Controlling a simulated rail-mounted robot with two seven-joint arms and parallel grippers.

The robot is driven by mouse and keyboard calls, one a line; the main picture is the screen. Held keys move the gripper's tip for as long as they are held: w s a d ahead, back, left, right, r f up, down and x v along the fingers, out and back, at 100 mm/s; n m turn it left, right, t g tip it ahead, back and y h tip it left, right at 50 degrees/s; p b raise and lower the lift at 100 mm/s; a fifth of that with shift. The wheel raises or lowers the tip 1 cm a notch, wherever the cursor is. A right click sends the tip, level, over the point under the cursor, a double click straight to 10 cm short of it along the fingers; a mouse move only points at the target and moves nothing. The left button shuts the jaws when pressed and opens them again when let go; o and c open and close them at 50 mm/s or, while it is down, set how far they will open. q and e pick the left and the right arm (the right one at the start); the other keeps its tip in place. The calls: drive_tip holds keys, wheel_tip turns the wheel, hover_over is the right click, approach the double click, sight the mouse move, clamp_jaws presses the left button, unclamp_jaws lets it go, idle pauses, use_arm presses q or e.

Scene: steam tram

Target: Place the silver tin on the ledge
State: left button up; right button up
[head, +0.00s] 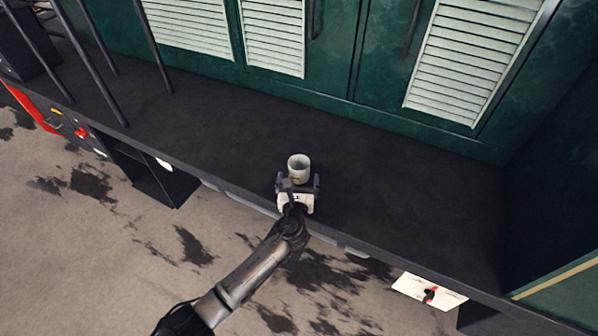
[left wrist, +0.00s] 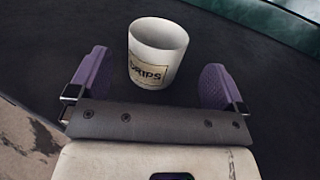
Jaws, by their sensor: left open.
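The silver tin (head: 298,168) is a pale grey, open-topped cup standing upright on the dark ledge (head: 405,200). In the left wrist view the tin (left wrist: 157,52) shows a label reading "DRIPS" and an empty-looking inside. My left gripper (head: 299,183) is open at the near side of the tin. Its two purple-padded fingers stand to the left and right of the tin, with a visible gap on both sides in the wrist view. No finger seems to touch it. My right gripper is not in view.
Green cupboard doors with pale slatted panels (head: 476,55) rise behind the ledge. Dark upright poles (head: 90,62) stand at the left. A white card (head: 429,290) hangs on the front edge at the right. The ledge is clear on both sides of the tin.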

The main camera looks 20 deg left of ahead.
sight(298, 173)
use_arm(q)
drive_tip(key=shift+b+x, duration=0.75)
drive_tip(key=shift+x, duration=1.8)
drive_tip(key=shift+a, duration=0.1)
drive_tip(key=c, duration=1)
drive_tip(key=shift+c, duration=0.5)
